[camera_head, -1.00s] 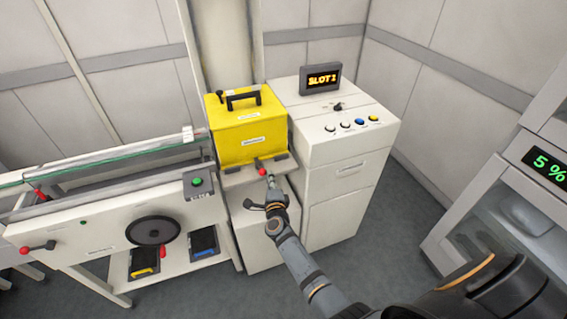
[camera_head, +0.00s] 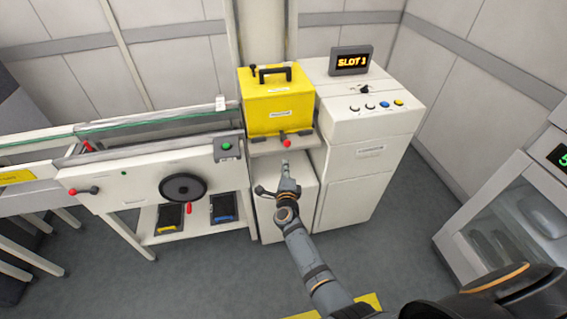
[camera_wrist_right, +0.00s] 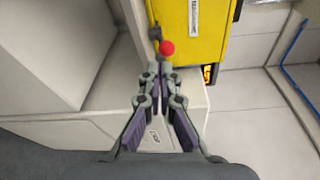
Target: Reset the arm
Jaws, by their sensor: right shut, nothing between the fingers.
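My right arm reaches in from the bottom of the head view. Its gripper (camera_head: 286,165) is shut and empty, a little below the red knob (camera_head: 287,143) at the front of the yellow box (camera_head: 277,112). The right wrist view shows the gripper's fingertips (camera_wrist_right: 161,70) together, with the red knob (camera_wrist_right: 167,47) just beyond them. A gap shows between fingertips and knob in the head view; the wrist view does not settle the distance. My left gripper is in neither view.
The yellow box sits on a shelf of a white cabinet (camera_head: 350,185) with a lit slot display (camera_head: 351,61) and several buttons. A conveyor trolley (camera_head: 120,180) with a black handwheel (camera_head: 183,188) stands left. A glass-fronted machine (camera_head: 500,225) stands right. Grey floor shows between.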

